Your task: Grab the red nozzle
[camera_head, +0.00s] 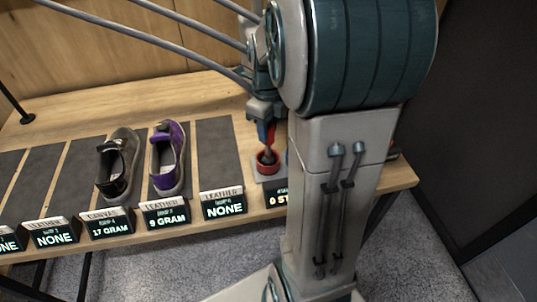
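A red round part (267,164), which looks like the red nozzle or its holder, sits on a small grey plate (272,178) near the right end of the wooden table. A dark piece stands up in its middle. My gripper (267,138) points down directly above it, with red and blue showing at its tip. The tip is small and partly hidden by my arm. I cannot tell whether the fingers are open or shut, or whether they touch the red part.
A black shoe (117,168) and a purple shoe (168,160) stand on dark mats to the left. A bare mat (219,155) lies between the purple shoe and the red part. Label signs (166,215) line the front edge. Grey rods cross above the table.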

